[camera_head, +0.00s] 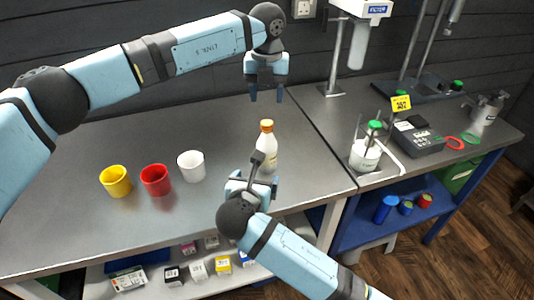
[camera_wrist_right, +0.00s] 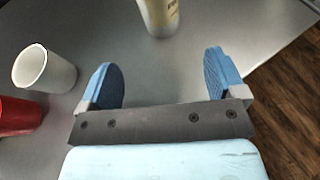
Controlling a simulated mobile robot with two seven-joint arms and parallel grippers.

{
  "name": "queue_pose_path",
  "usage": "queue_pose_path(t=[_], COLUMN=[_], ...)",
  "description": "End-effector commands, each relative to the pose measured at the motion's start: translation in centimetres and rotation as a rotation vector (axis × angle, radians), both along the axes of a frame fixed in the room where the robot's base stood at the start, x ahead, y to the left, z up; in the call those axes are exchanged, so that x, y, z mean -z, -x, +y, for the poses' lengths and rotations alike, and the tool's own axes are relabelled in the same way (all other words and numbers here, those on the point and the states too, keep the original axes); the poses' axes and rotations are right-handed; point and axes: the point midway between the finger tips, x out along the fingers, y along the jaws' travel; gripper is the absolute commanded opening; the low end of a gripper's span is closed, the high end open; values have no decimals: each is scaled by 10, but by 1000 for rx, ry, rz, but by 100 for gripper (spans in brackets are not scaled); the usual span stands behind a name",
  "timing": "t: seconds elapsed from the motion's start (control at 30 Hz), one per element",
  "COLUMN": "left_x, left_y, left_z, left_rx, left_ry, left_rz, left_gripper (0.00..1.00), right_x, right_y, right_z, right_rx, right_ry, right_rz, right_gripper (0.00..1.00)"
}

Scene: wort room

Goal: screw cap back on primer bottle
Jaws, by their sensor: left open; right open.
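The primer bottle (camera_head: 267,152) stands upright on the grey bench, pale with an orange cap (camera_head: 267,126) on its top. I cannot tell how tightly the cap sits. My left gripper (camera_head: 266,97) hangs open and empty above and behind the bottle, fingers pointing down. My right gripper (camera_head: 257,170) is low in front of the bottle and partly covers its lower part in the head view. In the right wrist view, its two blue fingers (camera_wrist_right: 164,80) are wide apart with nothing between them. The bottle's lower part (camera_wrist_right: 159,14) shows just beyond the fingertips.
A white cup (camera_head: 191,166), a red cup (camera_head: 156,180) and a yellow cup (camera_head: 116,181) stand left of the bottle. A white bottle with a green cap (camera_head: 365,153) and a grey meter (camera_head: 418,138) are on the right bench. The bench around the primer bottle is clear.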

Motion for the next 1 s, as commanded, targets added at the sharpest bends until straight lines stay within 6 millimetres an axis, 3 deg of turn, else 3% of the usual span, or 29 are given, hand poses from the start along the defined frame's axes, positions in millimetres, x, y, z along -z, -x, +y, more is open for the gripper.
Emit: queue_pose_path(t=[0.23, 0.7, 1.0], left_x=[0, 0, 0], left_y=[0, 0, 0], left_z=[0, 0, 0], left_rx=[1, 1, 1], left_ry=[2, 2, 2], left_rz=[1, 1, 1], left_gripper=[53, 53, 53], right_x=[9, 43, 53], right_y=[-20, -100, -123], right_z=[-5, -22, -26], right_rx=[2, 1, 0], right_ry=[2, 0, -1], right_rz=[0, 1, 1], right_gripper=[89, 89, 89])
